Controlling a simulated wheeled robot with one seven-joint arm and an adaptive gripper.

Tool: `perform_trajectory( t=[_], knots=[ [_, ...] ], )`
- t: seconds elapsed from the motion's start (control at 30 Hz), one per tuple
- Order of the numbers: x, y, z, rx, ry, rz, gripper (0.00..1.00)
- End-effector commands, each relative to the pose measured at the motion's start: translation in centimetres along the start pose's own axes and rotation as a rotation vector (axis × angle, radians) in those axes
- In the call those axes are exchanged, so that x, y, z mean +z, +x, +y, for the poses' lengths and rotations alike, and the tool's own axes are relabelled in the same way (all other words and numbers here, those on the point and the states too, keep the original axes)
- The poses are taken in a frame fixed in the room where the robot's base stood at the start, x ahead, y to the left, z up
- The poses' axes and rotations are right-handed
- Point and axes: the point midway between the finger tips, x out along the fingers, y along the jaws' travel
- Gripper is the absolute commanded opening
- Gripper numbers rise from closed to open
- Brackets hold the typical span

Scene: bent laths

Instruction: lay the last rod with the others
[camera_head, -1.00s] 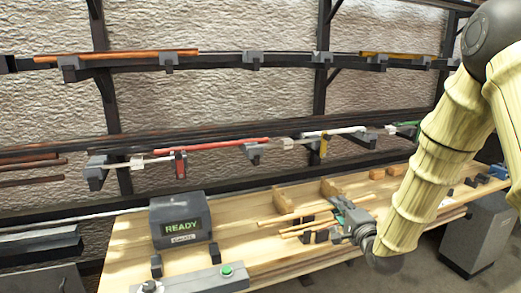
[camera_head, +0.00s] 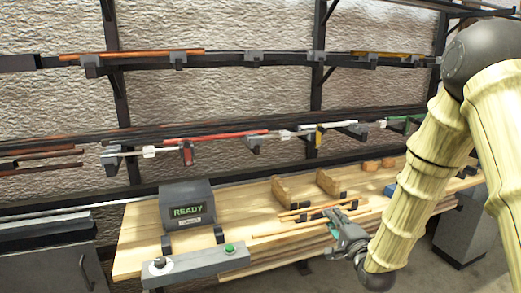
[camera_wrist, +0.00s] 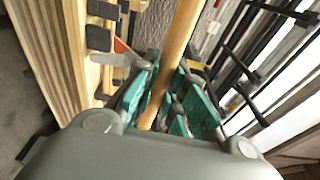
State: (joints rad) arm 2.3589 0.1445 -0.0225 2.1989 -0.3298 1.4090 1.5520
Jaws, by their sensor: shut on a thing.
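My gripper (camera_head: 338,218) is over the front part of the wooden bench, shut on a long pale wooden rod (camera_head: 275,233). The wrist view shows this rod (camera_wrist: 182,35) running between the green finger pads. In the head view it slants along the bench, in front of the other rods. Those shorter orange-brown rods (camera_head: 300,214) lie side by side at small dark supports, partly hidden by my gripper. The wrist view shows dark blocks (camera_wrist: 99,37) and an orange end (camera_wrist: 121,46) left of the held rod. I cannot tell whether the held rod touches anything below.
A dark box reading READY (camera_head: 187,207) stands at the bench's left. A grey control bar with a green button (camera_head: 229,248) is at the front left. Wooden blocks (camera_head: 281,190) stand behind the rods. Wall racks (camera_head: 253,141) hold coloured rods. The bench (camera_head: 140,225) has bare wood near its left end.

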Motion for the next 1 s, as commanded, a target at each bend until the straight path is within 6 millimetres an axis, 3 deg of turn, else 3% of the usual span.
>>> perform_trajectory(
  t=[0.27, 0.7, 1.0],
  knots=[
    [1.9, -1.8, 5.0, -0.002, 0.014, 0.029, 0.00],
    [5.1, -7.0, 13.9, -0.002, 0.012, 0.127, 0.00],
    [6.6, -10.5, 17.8, 0.006, -0.008, 0.190, 0.00]
  ],
)
